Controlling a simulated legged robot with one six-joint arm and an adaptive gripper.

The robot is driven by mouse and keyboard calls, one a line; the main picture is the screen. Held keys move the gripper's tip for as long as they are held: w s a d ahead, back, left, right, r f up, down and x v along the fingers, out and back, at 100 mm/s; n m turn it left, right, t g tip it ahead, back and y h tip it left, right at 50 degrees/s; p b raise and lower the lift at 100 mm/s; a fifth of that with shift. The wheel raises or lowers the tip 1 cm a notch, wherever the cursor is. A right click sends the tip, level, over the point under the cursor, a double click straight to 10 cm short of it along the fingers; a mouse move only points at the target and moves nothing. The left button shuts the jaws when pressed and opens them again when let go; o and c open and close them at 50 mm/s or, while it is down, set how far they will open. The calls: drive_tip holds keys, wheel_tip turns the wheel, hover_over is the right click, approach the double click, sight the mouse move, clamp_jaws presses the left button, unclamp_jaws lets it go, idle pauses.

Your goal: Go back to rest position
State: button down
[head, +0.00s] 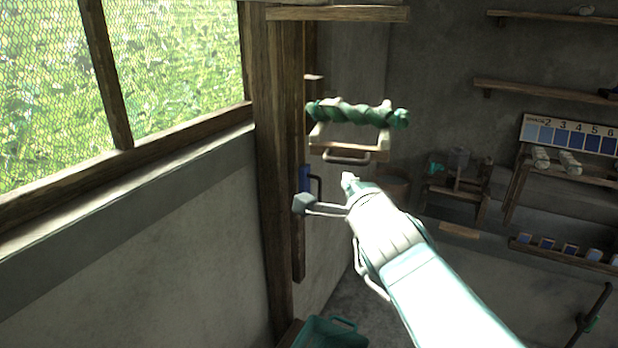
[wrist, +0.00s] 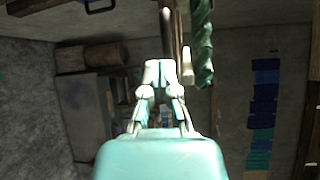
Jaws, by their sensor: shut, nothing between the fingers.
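A twisted green yarn hank (head: 357,114) hangs on a wooden holder above my gripper. The hank also shows in the wrist view (wrist: 202,45), right of the fingertips.
The wooden post (head: 280,150) and a meshed window (head: 170,60) are at left. A teal crate (head: 330,332) is on the floor below. Shelves and a numbered colour chart (head: 570,134) are at right. Blue swatches (wrist: 263,115) hang on the wall in the wrist view.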

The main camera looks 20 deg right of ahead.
drive_tip(key=shift+a, duration=0.3)
